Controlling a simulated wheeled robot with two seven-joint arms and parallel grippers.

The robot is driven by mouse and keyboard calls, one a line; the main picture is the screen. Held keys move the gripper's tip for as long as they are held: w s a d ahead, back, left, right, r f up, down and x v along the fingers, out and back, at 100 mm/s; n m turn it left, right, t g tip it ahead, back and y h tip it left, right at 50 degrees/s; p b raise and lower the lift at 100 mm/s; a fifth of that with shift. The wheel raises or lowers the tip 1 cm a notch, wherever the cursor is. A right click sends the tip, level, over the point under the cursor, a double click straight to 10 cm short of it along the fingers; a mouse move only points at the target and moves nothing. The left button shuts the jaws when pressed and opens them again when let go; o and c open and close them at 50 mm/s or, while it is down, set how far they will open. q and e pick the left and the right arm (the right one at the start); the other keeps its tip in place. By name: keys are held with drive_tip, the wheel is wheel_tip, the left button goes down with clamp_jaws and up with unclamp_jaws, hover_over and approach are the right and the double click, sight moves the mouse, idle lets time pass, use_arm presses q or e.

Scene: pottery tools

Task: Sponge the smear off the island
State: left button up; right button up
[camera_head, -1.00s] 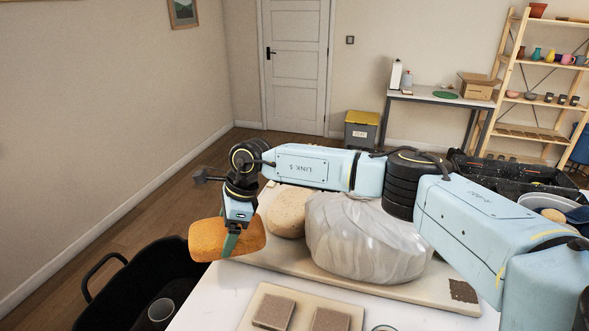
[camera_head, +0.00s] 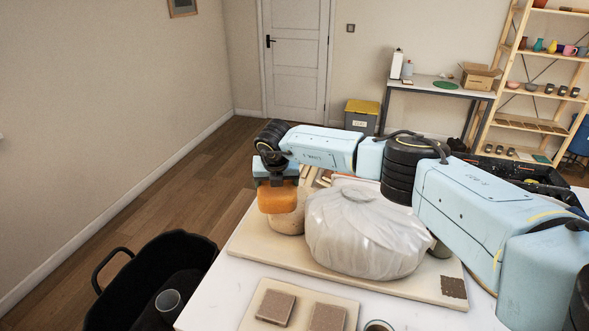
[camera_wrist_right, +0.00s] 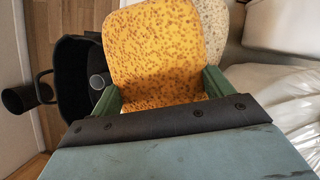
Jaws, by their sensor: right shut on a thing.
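The orange sponge (camera_head: 278,199) is held in my right gripper (camera_head: 277,183), over the far left part of the white island (camera_head: 222,288). In the right wrist view the speckled sponge (camera_wrist_right: 155,50) sits between the green fingers of the gripper (camera_wrist_right: 163,92). In the head view the sponge partly covers a round tan lump behind it. I cannot tell whether the sponge touches anything below it. I see no smear on the visible island top; the far part is hidden by my right arm and the things on the board. My left gripper is not in view.
A plastic-wrapped bundle (camera_head: 365,235) and the tan lump (camera_head: 287,222) stand on a pale board (camera_head: 330,272). Two brown tiles (camera_head: 275,307) lie on a smaller board in front. A black bin (camera_head: 120,290) stands left of the island. The island's near left corner is bare.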

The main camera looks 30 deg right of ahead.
drive_tip(key=d+m, duration=0.1)
drive_tip(key=d+m+h, duration=0.1)
drive_tip(key=d+m, duration=0.1)
drive_tip(key=d+m+g+p, duration=0.1)
drive_tip(key=shift+w+d+r+m, duration=0.2)
drive_tip(key=shift+d+r+m, duration=0.1)
drive_tip(key=shift+d+r, duration=0.1)
drive_tip(key=shift+m+g+h, duration=0.3)
drive_tip(key=shift+m+h, duration=0.1)
drive_tip(key=shift+m, duration=0.1)
drive_tip(key=f+b, duration=0.1)
drive_tip(key=f, duration=0.1)
drive_tip(key=f+b, duration=0.2)
drive_tip(key=d+f+b, duration=0.1)
drive_tip(key=f+b, duration=0.1)
drive_tip(key=shift+f, duration=0.15)
drive_tip(key=o, duration=0.9)
drive_tip(key=shift+c, duration=0.2)
